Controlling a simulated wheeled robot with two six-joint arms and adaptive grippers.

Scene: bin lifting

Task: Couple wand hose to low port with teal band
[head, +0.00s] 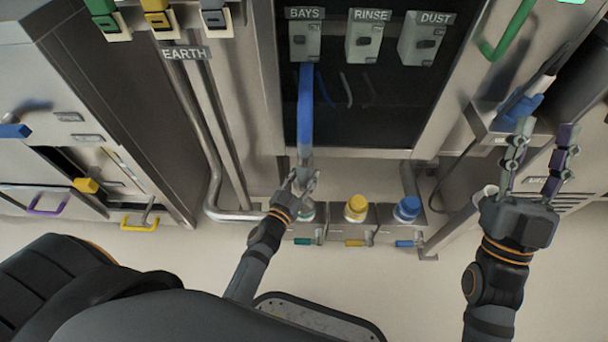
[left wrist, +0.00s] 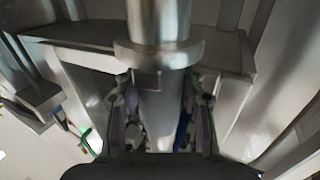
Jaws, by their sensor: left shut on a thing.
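The blue hose (head: 305,105) hangs from the slot under the BAYS label and ends in a grey metal coupling (head: 305,156). My left gripper (head: 304,180) is shut on this metal end, which also shows as a flanged cylinder (left wrist: 158,52) between the fingers (left wrist: 160,105) in the left wrist view. The low port with the teal band (head: 308,212) is just below the left gripper and partly hidden by it. I cannot tell whether the coupling touches the port. My right gripper (head: 540,150) is open and empty at the right, its fingers pointing up.
Low ports with a yellow cap (head: 355,208) and a blue cap (head: 406,208) stand in the same row. A blue-handled wand (head: 522,104) rests in a holder at the right. Grey pipes (head: 212,165) run left of the ports. The floor in front is clear.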

